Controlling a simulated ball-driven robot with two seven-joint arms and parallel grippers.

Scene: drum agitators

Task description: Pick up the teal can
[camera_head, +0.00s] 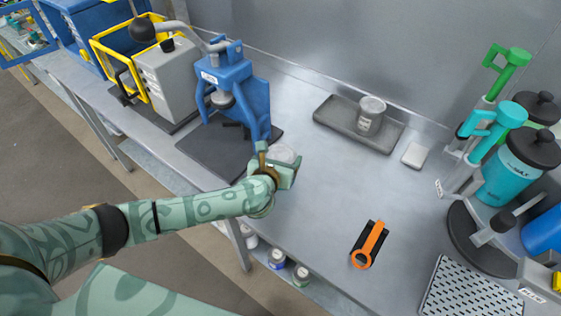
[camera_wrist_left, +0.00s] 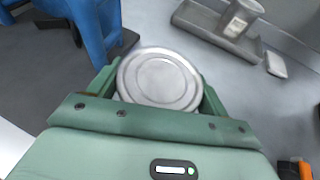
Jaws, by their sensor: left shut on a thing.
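My left gripper (camera_head: 280,168) is shut on a round can with a silver lid (camera_head: 284,153), over the table near its front edge. In the left wrist view the can's lid (camera_wrist_left: 159,78) sits between the two green fingers. The can's side is mostly hidden, so I cannot tell its colour or whether it touches the table. A large teal container with a black lid (camera_head: 503,176) stands at the far right. My right gripper is not in view.
A blue press (camera_head: 232,82) stands on a dark mat to the left. A grey tray (camera_head: 335,118) holds another can (camera_head: 370,115) at the back. An orange-handled tool (camera_head: 370,243) lies front right. Several cans sit below the table. The table's middle is clear.

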